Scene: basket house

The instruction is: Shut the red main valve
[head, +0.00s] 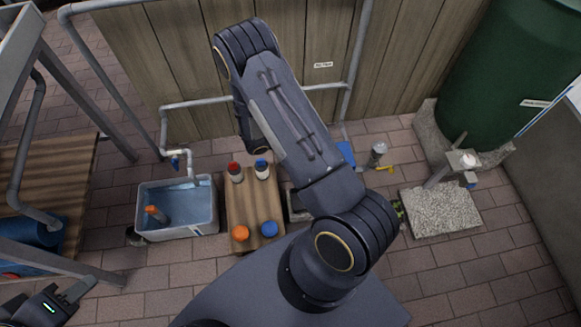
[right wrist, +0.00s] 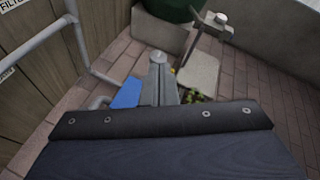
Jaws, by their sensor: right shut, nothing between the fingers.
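No red valve can be made out for certain in either view. A small red part (head: 9,275) shows at the far left edge, too cut off to identify. My right arm fills the middle of the head view and hides its own gripper. In the right wrist view my right gripper (right wrist: 160,88) is shut and empty, pointing toward a grey post with a round top (right wrist: 158,57). That post (head: 378,150) has a yellow lever (head: 385,168) beside it in the head view. My left gripper (head: 76,291) is at the lower left; its jaws are unclear.
A water-filled tub (head: 207,225) stands under a tap (head: 175,160). Beside it a wooden board (head: 240,205) holds capped bottles and orange and blue round items. A green tank (head: 510,70) and a concrete slab (head: 440,210) are at right. Grey pipes run along the fence (head: 300,50).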

